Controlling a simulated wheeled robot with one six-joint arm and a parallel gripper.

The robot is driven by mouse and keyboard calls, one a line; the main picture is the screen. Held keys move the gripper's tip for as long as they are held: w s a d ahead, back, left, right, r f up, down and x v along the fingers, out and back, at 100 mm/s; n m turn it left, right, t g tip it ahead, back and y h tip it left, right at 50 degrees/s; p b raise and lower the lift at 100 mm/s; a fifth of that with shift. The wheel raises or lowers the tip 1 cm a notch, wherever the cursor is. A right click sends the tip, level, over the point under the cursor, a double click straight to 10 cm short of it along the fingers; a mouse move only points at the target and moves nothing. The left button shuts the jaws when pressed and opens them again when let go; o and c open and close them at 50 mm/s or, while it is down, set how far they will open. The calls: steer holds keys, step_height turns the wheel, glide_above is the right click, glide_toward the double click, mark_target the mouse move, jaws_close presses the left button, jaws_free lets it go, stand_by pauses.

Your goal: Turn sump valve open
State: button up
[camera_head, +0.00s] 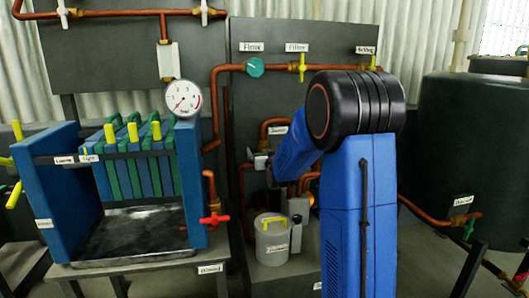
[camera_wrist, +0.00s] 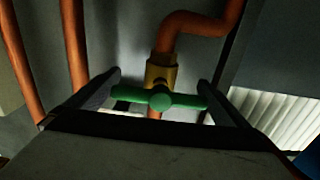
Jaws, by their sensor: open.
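A green bar-shaped valve handle (camera_wrist: 160,99) lies crosswise in the wrist view, in front of a brass fitting (camera_wrist: 161,74) on a copper pipe. My gripper (camera_wrist: 160,80) is open, with one finger near each end of the handle. I cannot tell whether the fingers touch it. My arm and gripper hide the handle there.
Copper pipes (camera_wrist: 75,50) run close on the left in the wrist view. A lidded grey pot (camera_head: 272,240) stands below my gripper. The blue filter press (camera_head: 45,190) with a red valve (camera_head: 215,219) is at left. A dark tank (camera_head: 460,140) stands at right.

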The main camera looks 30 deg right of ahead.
steer(key=shift+w, duration=0.15)
steer(key=c, duration=0.9)
steer(key=shift+n, duration=0.3)
steer(key=n, duration=0.8)
steer(key=shift+a+n, duration=0.1)
steer(key=shift+n, duration=0.3)
steer(key=n, duration=0.4)
steer(key=shift+f+n, duration=0.1)
steer(key=shift+n, duration=0.2)
steer(key=shift+a+n, duration=0.1)
steer(key=shift+n, duration=1.8)
steer(key=shift+f, duration=0.1)
